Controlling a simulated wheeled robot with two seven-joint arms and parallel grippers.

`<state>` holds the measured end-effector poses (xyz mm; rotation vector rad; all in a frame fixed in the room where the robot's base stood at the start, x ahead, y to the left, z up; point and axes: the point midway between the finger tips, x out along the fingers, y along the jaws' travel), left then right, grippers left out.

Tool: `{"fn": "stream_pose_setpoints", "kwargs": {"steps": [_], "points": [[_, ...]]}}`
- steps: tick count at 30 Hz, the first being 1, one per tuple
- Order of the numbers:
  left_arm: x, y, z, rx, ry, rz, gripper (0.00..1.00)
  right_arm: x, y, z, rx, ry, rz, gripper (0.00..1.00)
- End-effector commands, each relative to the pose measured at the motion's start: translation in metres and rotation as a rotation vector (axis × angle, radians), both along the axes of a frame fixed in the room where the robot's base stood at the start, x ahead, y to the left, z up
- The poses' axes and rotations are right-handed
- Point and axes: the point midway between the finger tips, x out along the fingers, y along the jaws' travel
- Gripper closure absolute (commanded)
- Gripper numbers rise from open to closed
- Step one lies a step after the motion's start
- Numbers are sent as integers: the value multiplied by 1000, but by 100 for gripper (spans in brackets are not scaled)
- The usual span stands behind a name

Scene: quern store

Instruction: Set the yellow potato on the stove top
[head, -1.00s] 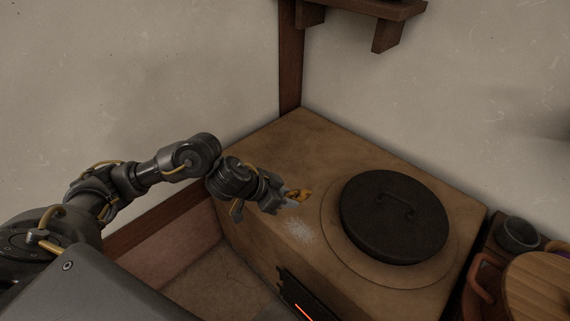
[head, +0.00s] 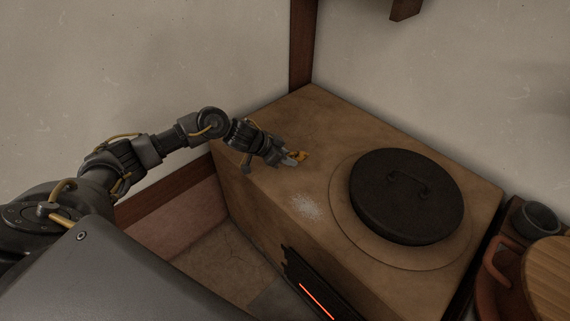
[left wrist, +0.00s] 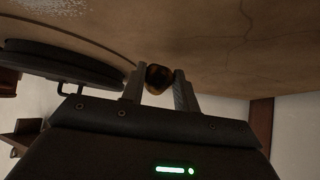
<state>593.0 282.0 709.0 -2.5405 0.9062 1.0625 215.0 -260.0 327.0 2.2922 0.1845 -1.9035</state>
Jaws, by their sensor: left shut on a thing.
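The yellow potato (head: 299,156) is small and orange-yellow in the head view. My left gripper (head: 293,158) is shut on it, over the left part of the stove top (head: 270,120). In the left wrist view the potato (left wrist: 158,78) sits between the two fingers of my left gripper (left wrist: 155,88), and looks dark and shaded. The stove top surface (left wrist: 210,40) is close by it; I cannot tell whether the potato touches it. My right gripper is not in view.
A round black lid (head: 407,195) with a handle covers the middle right of the stove. A pale powdery patch (head: 305,206) lies left of it. A dark bowl (head: 537,221), a reddish pot (head: 497,275) and a wooden disc (head: 552,275) stand at the right. The stove's back left is clear.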

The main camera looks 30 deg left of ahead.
Motion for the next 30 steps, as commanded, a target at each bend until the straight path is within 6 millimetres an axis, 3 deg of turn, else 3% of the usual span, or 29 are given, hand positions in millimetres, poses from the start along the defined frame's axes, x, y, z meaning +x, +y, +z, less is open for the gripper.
{"fn": "stream_pose_setpoints", "kwargs": {"steps": [6,22,23,27,30], "points": [[2,3,-31,-1,3,3,97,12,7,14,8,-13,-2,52],[2,2,-40,-1,2,2,97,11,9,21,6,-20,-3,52],[2,2,-40,-1,2,2,66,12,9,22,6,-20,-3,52],[2,2,-40,0,2,1,48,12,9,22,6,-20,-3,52],[2,2,-40,0,2,1,48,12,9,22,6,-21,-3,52]]}}
